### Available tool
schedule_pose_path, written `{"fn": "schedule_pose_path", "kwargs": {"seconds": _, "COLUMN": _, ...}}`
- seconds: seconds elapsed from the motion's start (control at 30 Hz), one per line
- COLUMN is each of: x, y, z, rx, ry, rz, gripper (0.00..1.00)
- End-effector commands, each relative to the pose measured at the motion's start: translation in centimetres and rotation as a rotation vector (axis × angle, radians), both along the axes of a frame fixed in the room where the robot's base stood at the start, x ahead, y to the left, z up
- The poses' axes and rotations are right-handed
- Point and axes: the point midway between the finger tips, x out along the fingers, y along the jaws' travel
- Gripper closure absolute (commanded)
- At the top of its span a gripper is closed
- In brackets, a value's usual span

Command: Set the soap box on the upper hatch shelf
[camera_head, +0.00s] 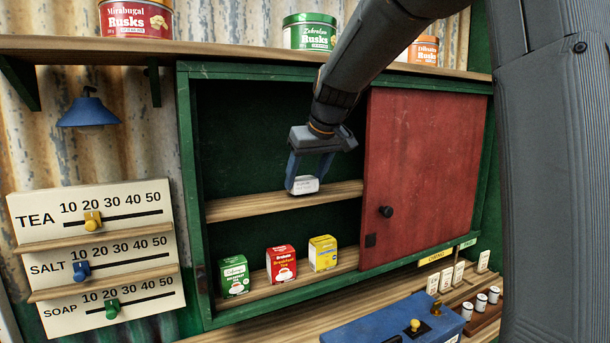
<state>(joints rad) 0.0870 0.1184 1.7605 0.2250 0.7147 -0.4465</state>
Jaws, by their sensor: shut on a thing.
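The soap box (305,185) is a small white box with faint print. My gripper (309,176) is shut on it, fingers pointing down on both sides. The box is at the upper hatch shelf (240,206), a wooden board in the open left half of the green hatch. It shows in front of or over the board, right of its middle; I cannot tell whether it touches the board. The lower part of my arm comes in from the top right.
The red sliding door (420,170) covers the hatch's right half, close to my gripper. Green (234,276), red (281,264) and yellow (323,253) boxes stand on the lower shelf. The upper shelf's left part is free. A blue case (385,325) stands on the counter below.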

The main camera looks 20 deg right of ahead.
Motion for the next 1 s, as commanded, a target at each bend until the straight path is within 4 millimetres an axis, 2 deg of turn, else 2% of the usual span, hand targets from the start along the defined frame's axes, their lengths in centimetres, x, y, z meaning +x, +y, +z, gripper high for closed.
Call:
{"fn": "schedule_pose_path", "kwargs": {"seconds": 0.57, "x": 0.4, "y": 0.1, "z": -1.2, "rx": 0.000, "ry": -0.001, "rz": 0.000, "gripper": 0.69}}
{"fn": "schedule_pose_path", "kwargs": {"seconds": 0.6, "x": 0.4, "y": 0.1, "z": -1.1, "rx": 0.000, "ry": 0.000, "rz": 0.000, "gripper": 0.36}}
{"fn": "schedule_pose_path", "kwargs": {"seconds": 0.67, "x": 0.4, "y": 0.1, "z": -1.1, "rx": 0.000, "ry": 0.000, "rz": 0.000, "gripper": 0.26}}
{"fn": "schedule_pose_path", "kwargs": {"seconds": 1.0, "x": 0.4, "y": 0.1, "z": -0.9, "rx": 0.000, "ry": -0.001, "rz": 0.000, "gripper": 0.24}}
